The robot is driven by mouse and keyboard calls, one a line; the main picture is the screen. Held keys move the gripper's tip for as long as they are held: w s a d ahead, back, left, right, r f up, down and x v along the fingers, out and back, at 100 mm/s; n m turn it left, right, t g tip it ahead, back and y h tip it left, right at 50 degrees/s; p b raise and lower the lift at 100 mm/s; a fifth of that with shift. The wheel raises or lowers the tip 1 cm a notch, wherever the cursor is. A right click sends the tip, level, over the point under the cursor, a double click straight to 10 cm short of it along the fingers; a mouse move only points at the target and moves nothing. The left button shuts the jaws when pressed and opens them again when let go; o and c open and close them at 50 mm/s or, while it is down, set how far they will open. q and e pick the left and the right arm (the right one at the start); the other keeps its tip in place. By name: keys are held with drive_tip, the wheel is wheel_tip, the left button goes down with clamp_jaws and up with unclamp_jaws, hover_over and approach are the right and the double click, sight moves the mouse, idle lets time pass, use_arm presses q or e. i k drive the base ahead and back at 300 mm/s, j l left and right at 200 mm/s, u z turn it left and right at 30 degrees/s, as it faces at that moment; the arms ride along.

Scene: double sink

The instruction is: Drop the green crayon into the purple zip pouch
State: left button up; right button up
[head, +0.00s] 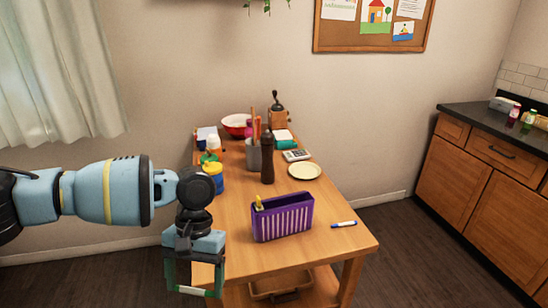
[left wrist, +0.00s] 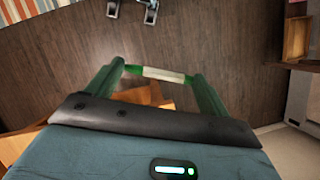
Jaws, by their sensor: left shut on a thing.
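My left gripper (head: 194,290) hangs off the left front corner of the table, fingers pointing down. It is shut on the green crayon (left wrist: 160,74), a slim stick with green ends and a pale middle, held crosswise between the fingertips. The crayon also shows small in the head view (head: 193,291). A purple slotted, open-topped holder (head: 284,221) stands on the table to the right of the gripper, with a yellow item (head: 259,202) sticking up at its left end. I see no zip on it. My right gripper is not in view.
The wooden table (head: 330,254) has a blue-white marker (head: 344,224) right of the holder. Behind stand a dark mill (head: 267,160), a pale plate (head: 304,171), a calculator (head: 296,155) and a blue-yellow jar (head: 214,177). The table's front left is clear.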

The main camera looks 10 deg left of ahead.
sight(280, 232)
drive_tip(key=l+u, duration=0.25)
drive_tip(key=l, duration=1.65)
drive_tip(key=u, duration=0.05)
